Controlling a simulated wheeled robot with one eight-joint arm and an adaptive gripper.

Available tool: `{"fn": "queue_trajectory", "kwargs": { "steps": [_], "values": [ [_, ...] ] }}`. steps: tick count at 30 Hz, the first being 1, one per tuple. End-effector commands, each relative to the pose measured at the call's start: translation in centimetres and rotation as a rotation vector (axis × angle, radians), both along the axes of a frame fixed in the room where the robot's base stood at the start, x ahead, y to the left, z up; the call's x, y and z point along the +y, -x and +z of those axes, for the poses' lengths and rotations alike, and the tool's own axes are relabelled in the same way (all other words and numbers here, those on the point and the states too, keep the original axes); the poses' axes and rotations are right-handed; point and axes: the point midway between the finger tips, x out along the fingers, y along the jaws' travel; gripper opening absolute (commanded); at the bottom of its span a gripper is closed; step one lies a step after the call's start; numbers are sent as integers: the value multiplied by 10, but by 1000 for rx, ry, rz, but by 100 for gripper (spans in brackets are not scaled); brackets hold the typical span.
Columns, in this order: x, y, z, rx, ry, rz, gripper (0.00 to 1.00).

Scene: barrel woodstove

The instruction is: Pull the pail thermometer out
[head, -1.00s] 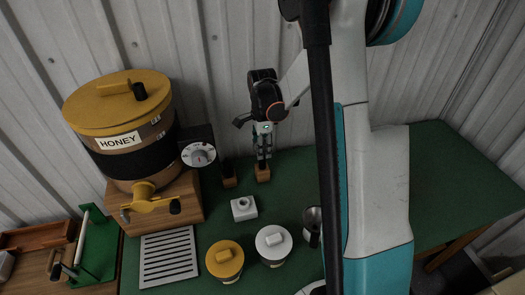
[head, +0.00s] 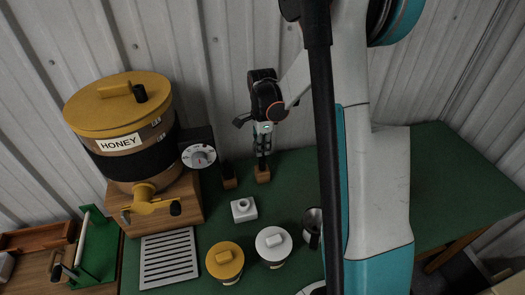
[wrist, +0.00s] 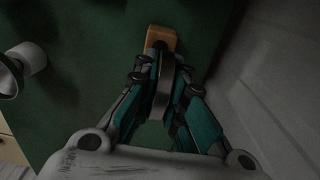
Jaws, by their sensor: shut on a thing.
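My gripper (head: 263,152) is upright above a small wooden block (head: 262,174) on the green table. It is shut on a slim greyish thing (wrist: 163,92) that stands at this block, mostly hidden by the fingers. I cannot tell surely whether it is the pail thermometer. The block (wrist: 161,38) shows in the wrist view with a dark spot on it. The honey pail (head: 125,150) stands at the left on a wooden base, apart from my gripper. A short black cylinder (head: 140,92) sticks up from its yellow lid (head: 110,105).
A second block with a black piece (head: 229,175) stands just left of my gripper. A dial box (head: 198,155) is beside the pail. A white holder (head: 243,209), yellow-lidded jar (head: 225,260), white-lidded jar (head: 273,244) and metal cup (head: 312,226) stand nearer. The wall is close behind.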

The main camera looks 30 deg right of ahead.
Motion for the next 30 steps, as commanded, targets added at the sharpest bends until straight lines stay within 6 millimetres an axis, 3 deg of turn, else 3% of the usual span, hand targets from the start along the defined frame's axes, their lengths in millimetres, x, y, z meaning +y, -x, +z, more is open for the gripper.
{"fn": "queue_trajectory", "kwargs": {
  "steps": [30],
  "values": [
    [0,0,14,0,0,0,0]
  ]
}}
